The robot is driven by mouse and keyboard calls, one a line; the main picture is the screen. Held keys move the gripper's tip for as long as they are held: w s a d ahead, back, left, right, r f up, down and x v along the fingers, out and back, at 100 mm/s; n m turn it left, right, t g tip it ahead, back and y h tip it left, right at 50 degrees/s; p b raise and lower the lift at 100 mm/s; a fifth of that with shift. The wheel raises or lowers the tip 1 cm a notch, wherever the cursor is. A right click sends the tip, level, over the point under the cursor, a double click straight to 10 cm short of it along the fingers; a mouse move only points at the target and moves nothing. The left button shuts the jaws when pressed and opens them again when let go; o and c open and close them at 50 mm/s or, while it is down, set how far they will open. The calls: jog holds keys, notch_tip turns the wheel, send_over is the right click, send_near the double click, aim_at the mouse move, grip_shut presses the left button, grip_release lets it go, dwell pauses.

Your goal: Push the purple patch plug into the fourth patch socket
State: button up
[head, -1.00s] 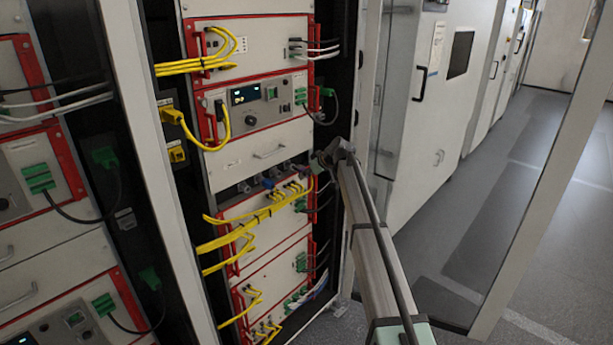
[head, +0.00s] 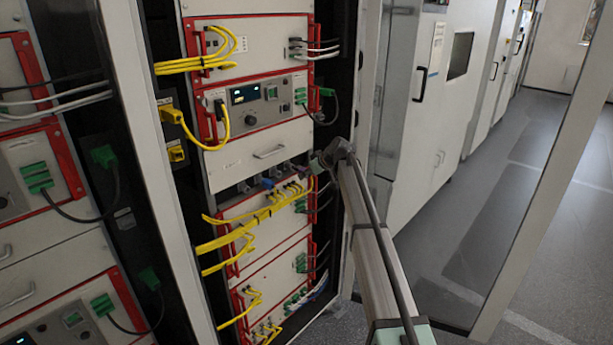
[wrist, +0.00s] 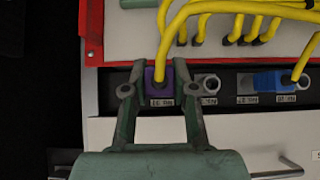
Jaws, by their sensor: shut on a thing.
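The purple patch plug (wrist: 153,77) with a yellow cable shows in the wrist view, in line with the row of patch sockets. My gripper (wrist: 158,90) is shut on it, one finger on each side. A small label sits just below the plug. To its right are an empty grey socket (wrist: 208,83), another empty socket (wrist: 245,83) and a blue plug (wrist: 273,81). I cannot tell how deep the purple plug sits.
Yellow cables (head: 250,220) hang across the rack just below the patch row in the head view. The blue plug also shows there (head: 267,183). A white panel with a handle (head: 268,153) lies above the row. The cabinet frame stands close on the right.

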aim_at(302, 169)
jog(key=shift+w+a+b, duration=0.95)
jog(key=shift+w+a, duration=0.3)
jog(key=shift+a, duration=0.25)
dwell(2.8)
jog(key=o, duration=0.9)
jog(key=shift+o, duration=0.2)
